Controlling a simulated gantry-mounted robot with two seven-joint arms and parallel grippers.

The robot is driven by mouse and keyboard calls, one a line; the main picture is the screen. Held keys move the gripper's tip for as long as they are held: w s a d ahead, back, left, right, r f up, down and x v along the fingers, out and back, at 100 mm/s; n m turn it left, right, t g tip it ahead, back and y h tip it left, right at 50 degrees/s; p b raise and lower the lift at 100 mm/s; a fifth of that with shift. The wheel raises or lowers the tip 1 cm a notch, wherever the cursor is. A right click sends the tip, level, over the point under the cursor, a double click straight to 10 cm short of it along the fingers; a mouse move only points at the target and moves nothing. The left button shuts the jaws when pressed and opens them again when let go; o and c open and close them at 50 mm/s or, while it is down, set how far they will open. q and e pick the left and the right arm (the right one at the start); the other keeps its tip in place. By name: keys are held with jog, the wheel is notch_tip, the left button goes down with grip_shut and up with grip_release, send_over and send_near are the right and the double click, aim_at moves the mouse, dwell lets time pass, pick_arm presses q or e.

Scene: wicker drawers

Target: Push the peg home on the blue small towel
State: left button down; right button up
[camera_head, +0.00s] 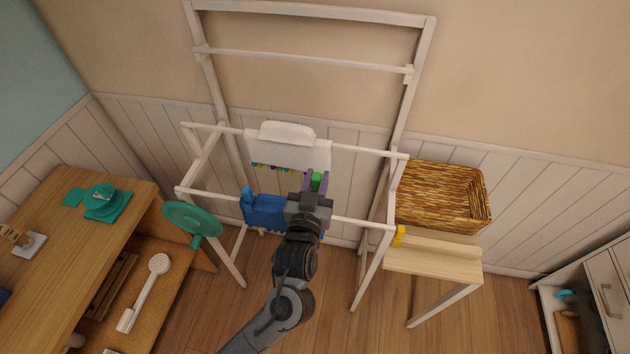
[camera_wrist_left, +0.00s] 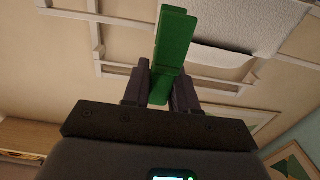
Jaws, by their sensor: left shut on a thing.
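The blue small towel (camera_head: 264,210) hangs over the front rail of the white drying rack. A blue peg (camera_head: 247,196) stands at its left end. My left gripper (camera_head: 316,182) is just behind the towel's right part, between the front rail and the rail behind. It is shut on a green peg (camera_head: 316,179). In the left wrist view the green peg (camera_wrist_left: 172,50) sticks out from between the two fingers (camera_wrist_left: 158,88). My wrist hides the towel's right part, so I cannot tell whether the peg touches it. My right gripper is not in view.
A white towel (camera_head: 287,152) hangs on the rail behind, with several coloured bits along its lower edge. A yellow peg (camera_head: 398,236) is at the front rail's right end. A wicker basket (camera_head: 440,196) is at right. A green round object (camera_head: 192,219) is left of the rack.

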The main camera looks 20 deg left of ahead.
pick_arm(q)
jog(key=shift+r, duration=0.1)
jog(key=shift+p, duration=0.55)
jog(key=shift+f+b, duration=1.65)
jog(key=shift+f, duration=1.3)
jog(key=shift+p, duration=1.15)
jog(key=shift+f+b, duration=1.15)
jog(key=shift+f, duration=1.15)
jog(key=c, duration=0.8)
grip_release()
